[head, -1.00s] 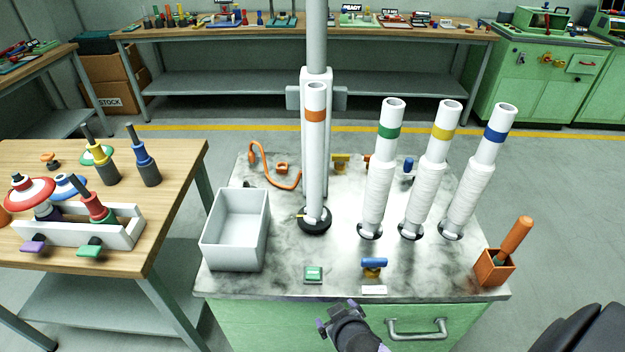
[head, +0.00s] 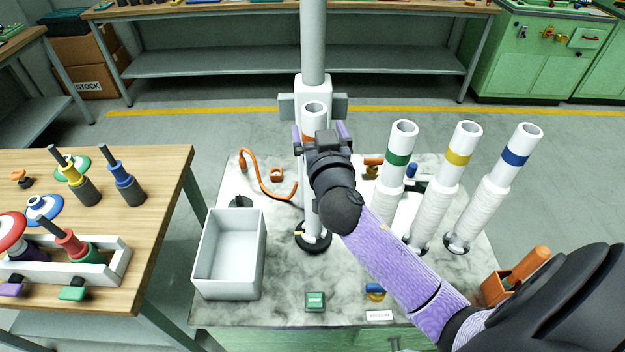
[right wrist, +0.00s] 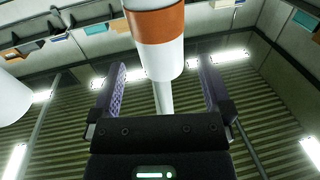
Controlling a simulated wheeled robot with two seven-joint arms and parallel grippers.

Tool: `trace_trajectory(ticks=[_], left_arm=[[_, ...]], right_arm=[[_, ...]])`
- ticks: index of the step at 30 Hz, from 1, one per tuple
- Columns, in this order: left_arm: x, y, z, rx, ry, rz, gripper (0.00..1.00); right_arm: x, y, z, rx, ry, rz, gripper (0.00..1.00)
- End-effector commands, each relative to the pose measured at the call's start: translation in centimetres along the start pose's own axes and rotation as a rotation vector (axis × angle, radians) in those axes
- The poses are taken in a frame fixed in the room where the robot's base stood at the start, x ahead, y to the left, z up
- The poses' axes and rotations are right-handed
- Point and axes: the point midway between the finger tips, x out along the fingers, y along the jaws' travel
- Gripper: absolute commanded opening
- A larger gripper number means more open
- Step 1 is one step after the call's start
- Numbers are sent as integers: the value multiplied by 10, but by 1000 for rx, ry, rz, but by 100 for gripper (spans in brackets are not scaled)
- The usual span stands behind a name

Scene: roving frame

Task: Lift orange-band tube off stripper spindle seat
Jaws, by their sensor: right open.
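The orange-band tube (head: 314,112) stands upright on its dark round seat (head: 313,238) in front of the stripper column (head: 313,45). My right arm covers much of its middle in the head view. In the right wrist view the tube's orange band (right wrist: 157,22) and white lower part show large, between and beyond the two fingers. My right gripper (head: 322,132) is open, with one finger on each side of the tube near the band; it also shows open in the right wrist view (right wrist: 160,90). I cannot tell whether a finger touches the tube. My left gripper is not in view.
Green-band (head: 399,155), yellow-band (head: 458,155) and blue-band (head: 515,155) tubes lean on the right. A white bin (head: 200,272) stands left of the seat. An orange-handled tool (head: 530,262) sits in a box at the right edge. A wooden table (head: 150,225) stands left.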

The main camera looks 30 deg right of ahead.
Motion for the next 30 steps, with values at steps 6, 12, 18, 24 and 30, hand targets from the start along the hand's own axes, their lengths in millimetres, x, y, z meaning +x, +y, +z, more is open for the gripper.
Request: trace_trajectory(ticks=[6,12,18,24,30], left_arm=[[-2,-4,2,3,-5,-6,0],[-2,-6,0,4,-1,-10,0],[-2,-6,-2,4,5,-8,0],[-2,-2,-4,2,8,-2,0],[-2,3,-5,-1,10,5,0]], right_arm=[[42,-1,1,-3,0,2,100],[59,-1,3,0,-3,1,100],[58,-1,3,0,-3,0,87],[58,-1,3,0,-3,0,45],[58,-1,3,0,-3,0,3]])
